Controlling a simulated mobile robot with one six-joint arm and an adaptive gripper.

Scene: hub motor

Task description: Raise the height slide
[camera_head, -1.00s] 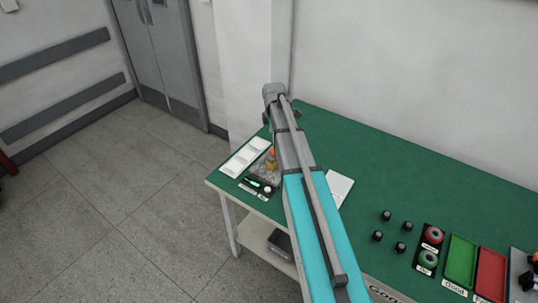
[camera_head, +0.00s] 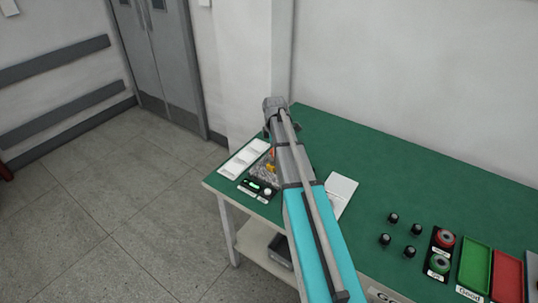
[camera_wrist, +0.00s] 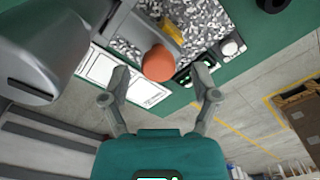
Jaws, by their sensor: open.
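A device with a grey speckled surface (camera_wrist: 205,18) stands at the table's left end; I take it to hold the height slide. A round orange knob (camera_wrist: 157,63) and a yellow bar (camera_wrist: 172,30) show on it in the wrist view. The device (camera_head: 262,172) is partly hidden by my arm in the head view. My gripper (camera_wrist: 161,74) is open, with the orange knob showing between its two fingertips. I cannot tell whether a finger touches the knob.
The green table (camera_head: 400,165) carries a white panel (camera_head: 243,158), a small control box with a green light (camera_head: 256,186) and a white sheet (camera_head: 342,190).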

